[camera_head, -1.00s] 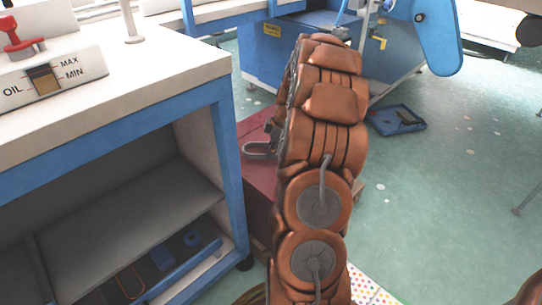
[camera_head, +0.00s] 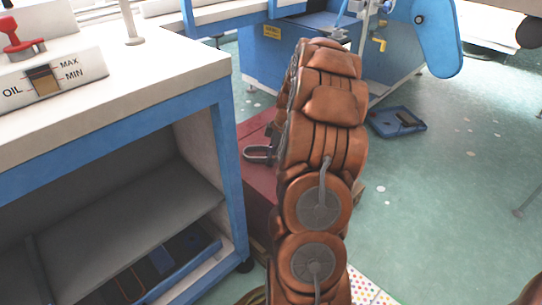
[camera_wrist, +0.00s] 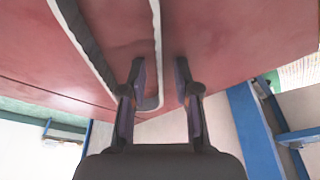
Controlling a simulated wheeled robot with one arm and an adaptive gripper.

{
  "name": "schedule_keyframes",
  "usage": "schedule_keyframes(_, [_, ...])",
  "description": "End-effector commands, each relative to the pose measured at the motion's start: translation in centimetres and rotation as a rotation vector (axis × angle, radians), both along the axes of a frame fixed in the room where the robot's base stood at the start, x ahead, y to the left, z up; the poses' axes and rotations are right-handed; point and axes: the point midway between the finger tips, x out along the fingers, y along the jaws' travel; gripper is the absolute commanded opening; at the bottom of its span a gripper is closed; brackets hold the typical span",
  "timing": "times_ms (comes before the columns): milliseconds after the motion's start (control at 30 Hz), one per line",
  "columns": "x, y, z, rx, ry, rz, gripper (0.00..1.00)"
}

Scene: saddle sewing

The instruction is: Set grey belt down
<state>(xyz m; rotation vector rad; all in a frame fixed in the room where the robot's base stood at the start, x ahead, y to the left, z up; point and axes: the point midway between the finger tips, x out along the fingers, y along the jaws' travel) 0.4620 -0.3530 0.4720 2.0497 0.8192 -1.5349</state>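The grey belt (camera_wrist: 157,45) shows in the wrist view as a looped strap with pale edges, against the dark red surface. One strand passes between the two fingers of my gripper (camera_wrist: 161,72), and its rounded end shows low between them. The fingers stand apart, with a visible gap to the strand on the right side. In the head view a grey loop of the belt (camera_head: 258,154) shows at the dark red box (camera_head: 257,180), left of my arm. My gripper is mostly hidden behind my arm there. I cannot tell whether the whole belt rests on the box.
A white-topped bench with a blue frame (camera_head: 232,170) and an open shelf stands close on the left. A blue machine (camera_head: 285,65) stands behind. A blue tray (camera_head: 397,122) lies on the green floor (camera_head: 450,190), which is mostly clear at right.

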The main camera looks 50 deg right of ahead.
Motion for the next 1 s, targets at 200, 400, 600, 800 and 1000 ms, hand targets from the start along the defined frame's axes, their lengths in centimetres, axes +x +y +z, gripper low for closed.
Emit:
schedule_keyframes(200, [-0.2, -0.3, 1.9, -0.001, -0.002, -0.001, 0.31])
schedule_keyframes(400, [-1.0, -1.1, 5.6, -0.003, -0.003, 0.001, 0.31])
schedule_keyframes(600, [-1.8, -1.7, 9.1, -0.001, -0.002, -0.001, 0.31])
schedule_keyframes(800, [-2.2, -2.2, 11.2, -0.003, -0.003, -0.001, 0.31])
schedule_keyframes(1000, [-2.5, -2.4, 11.9, -0.002, -0.001, -0.001, 0.31])
